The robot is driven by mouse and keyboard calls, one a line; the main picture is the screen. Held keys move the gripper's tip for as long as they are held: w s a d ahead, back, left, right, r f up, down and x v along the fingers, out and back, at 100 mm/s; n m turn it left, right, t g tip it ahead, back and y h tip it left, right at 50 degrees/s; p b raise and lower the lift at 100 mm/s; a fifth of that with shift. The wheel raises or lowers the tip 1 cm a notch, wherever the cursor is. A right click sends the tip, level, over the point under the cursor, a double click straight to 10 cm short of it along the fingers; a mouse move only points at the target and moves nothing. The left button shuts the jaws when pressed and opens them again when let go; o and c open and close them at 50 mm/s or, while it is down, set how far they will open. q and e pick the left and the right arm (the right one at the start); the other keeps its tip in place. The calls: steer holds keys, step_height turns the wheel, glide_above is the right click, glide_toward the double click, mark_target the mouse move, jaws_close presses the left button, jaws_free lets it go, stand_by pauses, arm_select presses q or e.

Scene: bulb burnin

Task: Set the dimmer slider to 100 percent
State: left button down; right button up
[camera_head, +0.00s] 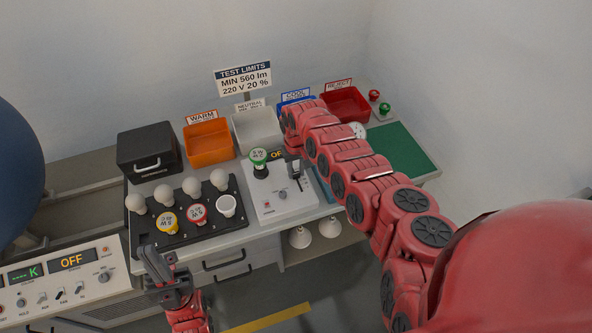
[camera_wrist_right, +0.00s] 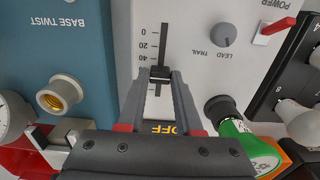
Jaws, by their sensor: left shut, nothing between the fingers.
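The white tester box (camera_head: 272,208) stands at the table's front middle. Its dimmer slider (camera_wrist_right: 160,73) has a dark knob in a vertical slot (camera_wrist_right: 164,40). Scale marks 0, 20 and 40 show beside the slot; the knob sits beyond 40, and the marks alongside and past it are mostly hidden by my fingers. My right gripper (camera_wrist_right: 160,76) has its fingertips on either side of the knob, with no clear gap. My left gripper (camera_head: 158,268) is shut and empty before the table.
A black tray (camera_head: 150,238) of bulbs lies left. Coloured bins (camera_head: 208,145) line the back.

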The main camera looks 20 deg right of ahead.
jaws_close()
stand_by(1.1)
